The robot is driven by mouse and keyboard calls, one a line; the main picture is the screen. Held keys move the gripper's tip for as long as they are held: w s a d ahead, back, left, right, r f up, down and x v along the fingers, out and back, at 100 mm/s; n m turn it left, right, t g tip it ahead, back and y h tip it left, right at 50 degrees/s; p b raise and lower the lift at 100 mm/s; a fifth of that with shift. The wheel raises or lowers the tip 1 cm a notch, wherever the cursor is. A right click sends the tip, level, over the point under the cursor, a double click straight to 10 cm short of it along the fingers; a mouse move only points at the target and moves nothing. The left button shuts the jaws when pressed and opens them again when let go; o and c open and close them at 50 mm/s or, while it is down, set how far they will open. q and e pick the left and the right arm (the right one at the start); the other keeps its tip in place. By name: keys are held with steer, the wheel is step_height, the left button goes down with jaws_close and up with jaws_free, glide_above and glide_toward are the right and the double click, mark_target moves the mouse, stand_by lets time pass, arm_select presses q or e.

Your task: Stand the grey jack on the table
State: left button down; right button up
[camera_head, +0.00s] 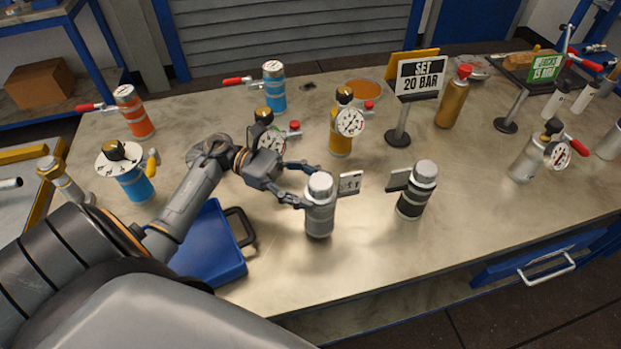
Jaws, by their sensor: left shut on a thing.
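The grey jack (320,218) is a silver-grey cylinder with a pale cap and a small marked plate at its right side. It is upright near the middle front of the table (345,270). My left gripper (309,188) is shut on its upper body, reaching in from the left. The jack's base is at or just above the table top; I cannot tell whether it touches. My right gripper is not in view.
A black jack (416,192) stands to the right. A yellow vessel with a gauge (342,130) and the SET 20 BAR sign (421,75) stand behind. A blue case (210,245) lies at front left.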

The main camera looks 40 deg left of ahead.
arm_select(q)
steer(key=shift+f, duration=0.95)
steer(key=shift+f+b, duration=0.2)
steer(key=shift+b, duration=0.1)
steer(key=shift+c, duration=1.7)
jaws_free()
steer(key=shift+s, duration=0.1)
